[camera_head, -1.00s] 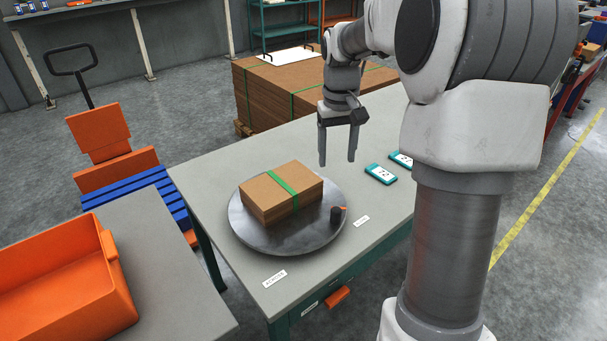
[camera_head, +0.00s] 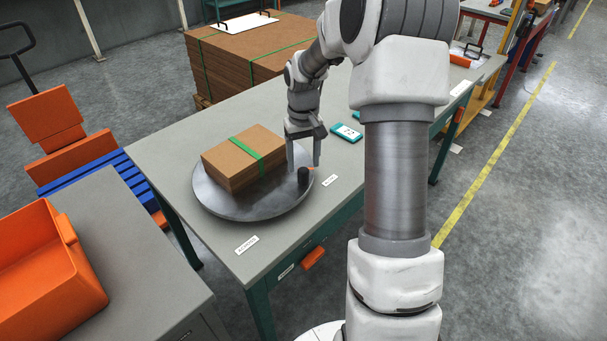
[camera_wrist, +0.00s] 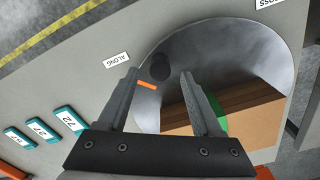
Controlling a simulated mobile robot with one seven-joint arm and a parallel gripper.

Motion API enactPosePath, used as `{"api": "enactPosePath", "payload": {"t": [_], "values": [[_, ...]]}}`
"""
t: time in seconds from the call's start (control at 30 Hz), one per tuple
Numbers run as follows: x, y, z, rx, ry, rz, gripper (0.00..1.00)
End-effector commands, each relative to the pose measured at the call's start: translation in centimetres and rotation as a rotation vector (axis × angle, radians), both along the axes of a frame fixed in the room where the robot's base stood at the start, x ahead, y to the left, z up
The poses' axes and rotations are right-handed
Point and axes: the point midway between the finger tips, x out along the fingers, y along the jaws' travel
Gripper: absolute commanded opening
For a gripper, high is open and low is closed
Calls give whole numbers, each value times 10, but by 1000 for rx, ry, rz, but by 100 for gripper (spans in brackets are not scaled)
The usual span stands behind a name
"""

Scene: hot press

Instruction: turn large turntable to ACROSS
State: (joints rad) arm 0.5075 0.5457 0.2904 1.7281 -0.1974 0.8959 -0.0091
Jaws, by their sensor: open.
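The large turntable (camera_head: 222,204) is a round grey metal disc on the grey table. A brown cardboard stack (camera_head: 231,166) with a green strap lies on it. A dark upright knob (camera_head: 304,177) stands near the disc's right edge, with an orange pointer mark (camera_wrist: 147,85) beside it. A label reading ALONG (camera_wrist: 117,60) lies on the table near the knob; another label (camera_head: 247,245), partly cut off in the wrist view, ends in "OSS". My gripper (camera_head: 304,165) is open above the disc's right edge, close to the knob. In the wrist view the knob (camera_wrist: 161,67) shows between and beyond the fingertips.
Teal numbered devices (camera_wrist: 70,118) lie on the table to the right of the disc. An orange bin (camera_head: 45,270) stands on a separate grey table at left. A large strapped cardboard stack (camera_head: 240,50) stands behind the table.

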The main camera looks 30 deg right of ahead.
Motion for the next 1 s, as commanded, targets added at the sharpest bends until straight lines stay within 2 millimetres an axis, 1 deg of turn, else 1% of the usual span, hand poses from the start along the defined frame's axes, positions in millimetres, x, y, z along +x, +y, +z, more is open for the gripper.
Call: {"api": "enactPosePath", "payload": {"t": [0.03, 0.1, 0.23, 0.4, 0.63, 0.77, 0.8, 0.87, 0.9, 0.97, 1.0], "values": [[-1, 0, -12, 1, 3, 0, 67], [-1, 0, -22, 1, 3, -1, 67], [0, 0, -35, 1, 1, 0, 67], [0, 0, -41, 1, 0, 0, 67], [0, 0, -41, 0, 0, 0, 67], [0, 0, -41, 0, 0, 0, 44], [0, 0, -41, 0, 0, 0, 36], [0, 0, -41, 0, 0, 0, 26], [0, 0, -41, 0, 0, 0, 18], [0, 0, -41, 0, 0, 0, 8], [0, 0, -41, 0, 0, 0, 0]]}}
